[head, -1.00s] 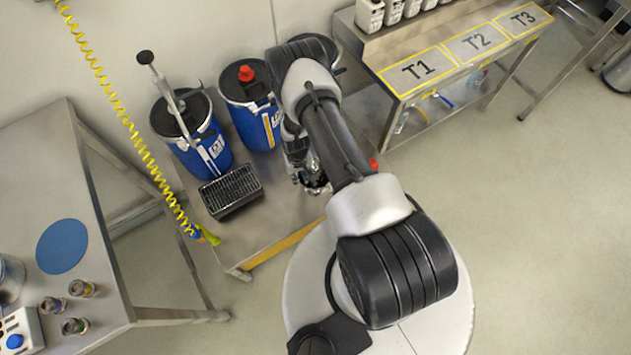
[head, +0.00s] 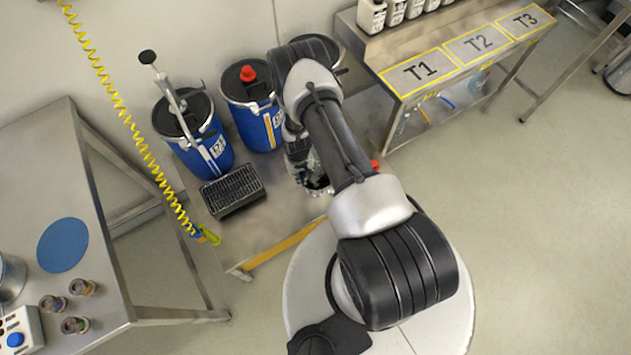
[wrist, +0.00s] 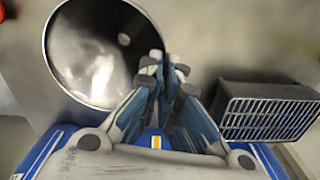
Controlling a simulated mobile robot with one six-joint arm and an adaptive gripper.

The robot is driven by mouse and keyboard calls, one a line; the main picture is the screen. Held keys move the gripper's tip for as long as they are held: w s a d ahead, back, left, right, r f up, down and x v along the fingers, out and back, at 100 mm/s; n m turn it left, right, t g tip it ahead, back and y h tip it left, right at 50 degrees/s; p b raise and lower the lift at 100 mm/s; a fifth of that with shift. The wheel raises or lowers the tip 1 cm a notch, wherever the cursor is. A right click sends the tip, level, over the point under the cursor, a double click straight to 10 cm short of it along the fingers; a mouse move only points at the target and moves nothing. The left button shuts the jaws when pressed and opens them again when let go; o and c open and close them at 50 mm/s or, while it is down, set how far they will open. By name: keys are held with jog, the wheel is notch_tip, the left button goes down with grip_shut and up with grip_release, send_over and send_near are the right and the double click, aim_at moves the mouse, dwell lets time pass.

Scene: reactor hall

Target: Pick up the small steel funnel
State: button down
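My gripper (wrist: 166,68) reaches in from below. Its two blue-padded fingers converge at the funnel's right rim and look shut on that rim, with only a thin strip between the tips. In the head view, my gripper (head: 303,165) points down over the low steel bench, partly hidden by my arm. The funnel's dark mouth (head: 318,186) shows just below it.
A black drip tray with a grate (head: 233,190) sits left of my gripper. Blue drums (head: 200,145) stand behind it, one with a pump. A yellow coiled hose (head: 135,130) hangs at the left. A steel table (head: 100,215) stands left and a T1–T3 bench (head: 420,75) right.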

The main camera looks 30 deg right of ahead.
notch_tip(320, 180, up, 20)
jog(key=p, duration=0.5)
jog(key=shift+p, duration=0.3)
